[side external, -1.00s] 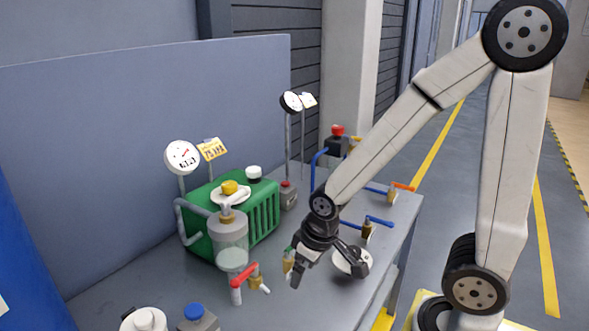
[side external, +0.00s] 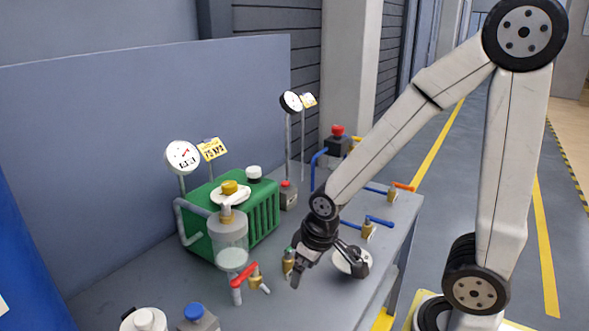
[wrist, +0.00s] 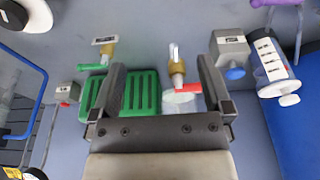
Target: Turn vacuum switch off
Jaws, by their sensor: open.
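No readable label in these frames tells which control is the vacuum switch. A grey box with a blue knob (side external: 197,318) stands at the table's front edge; it also shows upper right in the wrist view (wrist: 231,52). A grey box with a red button (side external: 288,195) stands behind the green tank, and shows at left in the wrist view (wrist: 67,93). My gripper (side external: 295,278) points down over the table, right of the red-handled valve (side external: 246,274). In the wrist view my open gripper (wrist: 160,66) has nothing between its fingers; the green tank lies beyond them.
The green tank (side external: 264,219) carries a clear vessel (side external: 229,243) in front. A brass valve (side external: 288,262) stands close beside my gripper. A white round part (side external: 349,262) sits to its right.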

